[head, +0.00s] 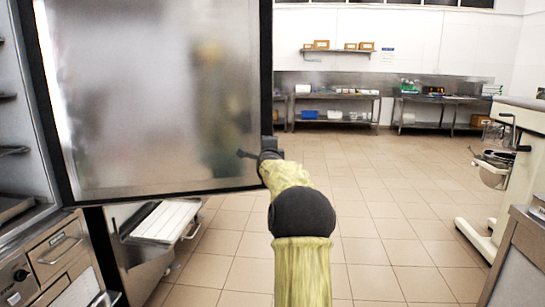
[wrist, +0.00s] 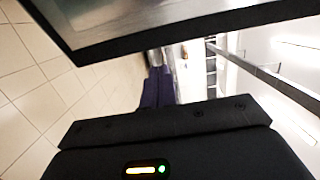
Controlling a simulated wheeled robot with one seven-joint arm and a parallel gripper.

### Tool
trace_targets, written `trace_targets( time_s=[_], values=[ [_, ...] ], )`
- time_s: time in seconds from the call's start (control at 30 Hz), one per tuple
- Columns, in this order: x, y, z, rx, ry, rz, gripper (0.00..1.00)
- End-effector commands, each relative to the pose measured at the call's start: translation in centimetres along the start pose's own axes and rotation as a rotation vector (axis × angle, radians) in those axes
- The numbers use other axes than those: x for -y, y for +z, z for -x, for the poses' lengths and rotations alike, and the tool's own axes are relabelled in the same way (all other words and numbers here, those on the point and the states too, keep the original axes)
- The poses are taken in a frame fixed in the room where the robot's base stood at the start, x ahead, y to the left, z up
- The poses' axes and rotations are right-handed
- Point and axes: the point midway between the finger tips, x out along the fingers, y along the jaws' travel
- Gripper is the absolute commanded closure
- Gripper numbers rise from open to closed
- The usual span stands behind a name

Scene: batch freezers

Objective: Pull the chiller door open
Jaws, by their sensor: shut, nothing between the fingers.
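A cabinet with drawers (head: 55,250) stands at the lower left. A white mixer stand (head: 510,170) and a steel counter (head: 520,260) are at the right. Steel benches (head: 335,95) line the back wall. The tiled floor (head: 390,220) between is clear.

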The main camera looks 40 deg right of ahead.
Motion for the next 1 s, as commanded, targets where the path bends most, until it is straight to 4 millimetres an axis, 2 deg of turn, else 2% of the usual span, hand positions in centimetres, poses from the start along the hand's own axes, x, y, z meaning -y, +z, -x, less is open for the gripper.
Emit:
trace_targets(
  time_s=[0.2, 0.33, 0.63, 1.0],
  values=[
    [-0.1, -0.7, 2.8, -0.002, 0.0, 0.0, 1.0],
    [-0.1, -0.7, 3.7, 0.001, 0.0, 0.001, 1.0],
    [0.0, -1.6, 3.8, -0.01, 0.0, 0.001, 1.0],
    [-0.2, -1.1, 3.9, -0.003, 0.005, 0.008, 1.0]
  ],
)
